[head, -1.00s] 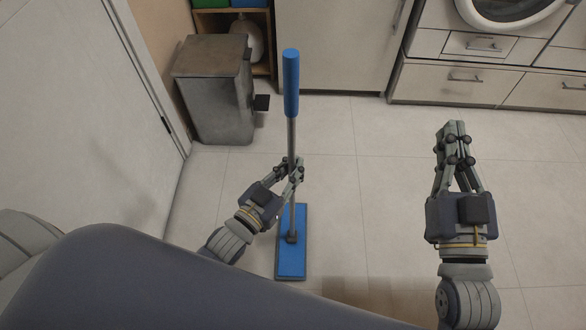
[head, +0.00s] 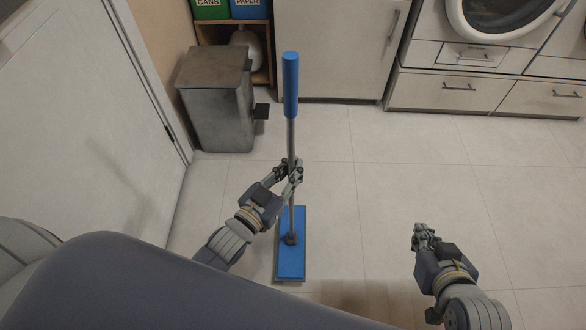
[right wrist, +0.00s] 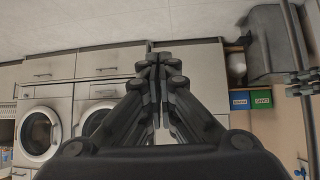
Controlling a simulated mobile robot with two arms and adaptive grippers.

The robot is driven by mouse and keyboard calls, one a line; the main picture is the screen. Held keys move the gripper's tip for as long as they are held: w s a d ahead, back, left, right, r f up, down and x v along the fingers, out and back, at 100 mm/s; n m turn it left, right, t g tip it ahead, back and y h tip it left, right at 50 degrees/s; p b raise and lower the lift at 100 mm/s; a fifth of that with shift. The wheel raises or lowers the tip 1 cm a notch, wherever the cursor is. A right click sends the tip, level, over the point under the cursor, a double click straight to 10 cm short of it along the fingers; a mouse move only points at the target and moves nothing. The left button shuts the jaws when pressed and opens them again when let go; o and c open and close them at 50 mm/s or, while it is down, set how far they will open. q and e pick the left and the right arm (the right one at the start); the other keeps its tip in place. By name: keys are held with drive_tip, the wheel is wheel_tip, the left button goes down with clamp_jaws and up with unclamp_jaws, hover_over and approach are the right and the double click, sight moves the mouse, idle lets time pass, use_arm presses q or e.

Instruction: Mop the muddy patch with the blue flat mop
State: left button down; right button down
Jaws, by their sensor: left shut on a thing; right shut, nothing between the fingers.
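The blue flat mop stands upright, its blue handle grip (head: 291,85) on top and its flat blue head (head: 291,262) on the floor tiles. My left gripper (head: 292,174) is shut around the grey pole, above the mop head. A faint brownish patch (head: 365,293), which looks like the muddy patch, lies on the floor right of the mop head. Its lower part is hidden behind my body. My right gripper (head: 424,236) is shut and empty, right of the mop and apart from it. Its closed fingers also show in the right wrist view (right wrist: 160,75).
A grey pedal bin (head: 218,105) stands behind the mop, beside a shelf with green (head: 211,8) and blue (head: 249,8) boxes. Cabinets (head: 335,60) and a washing machine (head: 495,12) line the back. A white door (head: 85,110) is at the left. The middle floor is clear.

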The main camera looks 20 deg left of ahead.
drive_tip(key=s+d+f+g+p, duration=0.1)
drive_tip(key=s+d+f+g, duration=0.1)
drive_tip(key=s, duration=0.4)
drive_tip(key=s+d+f+g+h+p, duration=0.1)
drive_tip(key=s+f+g, duration=0.1)
drive_tip(key=s+g, duration=0.2)
drive_tip(key=shift+s+d+f+h, duration=0.3)
drive_tip(key=shift+s+d+f, duration=0.1)
drive_tip(key=shift+s, duration=0.6)
